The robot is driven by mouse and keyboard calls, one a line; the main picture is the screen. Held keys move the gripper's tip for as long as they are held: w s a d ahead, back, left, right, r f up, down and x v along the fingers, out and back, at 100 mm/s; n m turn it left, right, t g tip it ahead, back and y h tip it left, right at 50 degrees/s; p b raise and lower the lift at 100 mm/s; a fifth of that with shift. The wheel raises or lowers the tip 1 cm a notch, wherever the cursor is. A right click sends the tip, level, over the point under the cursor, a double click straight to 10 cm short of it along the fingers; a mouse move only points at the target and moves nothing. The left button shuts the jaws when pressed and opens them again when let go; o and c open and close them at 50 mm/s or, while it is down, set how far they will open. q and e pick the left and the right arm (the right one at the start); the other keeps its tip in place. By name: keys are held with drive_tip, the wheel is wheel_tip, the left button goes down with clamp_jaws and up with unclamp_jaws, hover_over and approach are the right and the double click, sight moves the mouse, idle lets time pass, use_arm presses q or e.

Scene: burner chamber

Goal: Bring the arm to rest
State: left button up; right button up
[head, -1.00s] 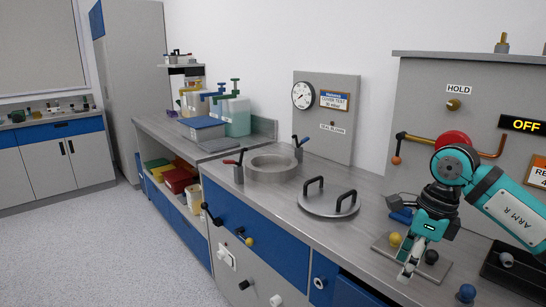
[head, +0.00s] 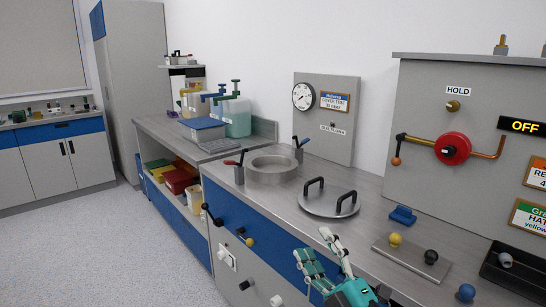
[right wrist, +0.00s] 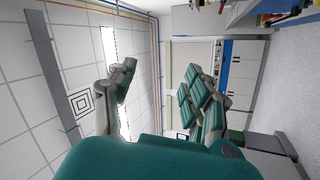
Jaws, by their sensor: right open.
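My right gripper (head: 315,244) is open and empty at the bottom of the head view, in front of the blue drawer fronts near the counter's front edge. Its teal and grey fingers stand apart and point up and to the left in the picture. In the right wrist view the same gripper (right wrist: 157,78) shows its two fingers spread with nothing between them. Beyond them are ceiling panels and a distant cabinet. My left gripper and arm are not in view.
On the counter are a round lid (head: 329,200) with two black handles, an open round chamber (head: 272,170), a plate with yellow and black knobs (head: 412,260) and a blue block (head: 403,215). A red knob (head: 453,149) is on the upright panel. Floor (head: 130,250) at left is clear.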

drive_tip(key=s+d+f+m+g+h, duration=0.3)
drive_tip(key=d+f+m, duration=0.1)
drive_tip(key=f, duration=0.3)
drive_tip(key=s+d+f+m+g+h, duration=0.25)
drive_tip(key=f+m+h, duration=0.2)
drive_tip(key=f, duration=0.35)
drive_tip(key=s+d+f+m+g+h, duration=0.25)
drive_tip(key=d+f+m, duration=0.2)
drive_tip(key=f, duration=0.25)
drive_tip(key=s+f+m+g, duration=0.1)
drive_tip(key=s+f+g, duration=0.25)
drive_tip(key=s, duration=0.35)
drive_tip(key=s+d+f+m+g, duration=0.1)
drive_tip(key=s+f+m+g, duration=0.1)
drive_tip(key=s+f, duration=0.3)
drive_tip(key=s+f+m+g, duration=0.1)
drive_tip(key=s+f+g, duration=0.15)
drive_tip(key=s, duration=0.55)
wheel_tip(320, 180, down, 24)
drive_tip(key=s+r+g+p, duration=0.1)
drive_tip(key=g+p, duration=0.1)
drive_tip(key=s+d+f+g+p, duration=0.1)
drive_tip(key=s+d+f, duration=0.2)
drive_tip(key=s+f, duration=1.2)
drive_tip(key=shift+s+f+n, duration=0.2)
drive_tip(key=shift+s+n, duration=0.2)
drive_tip(key=shift+s, duration=0.5)
drive_tip(key=shift+o, duration=0.4)
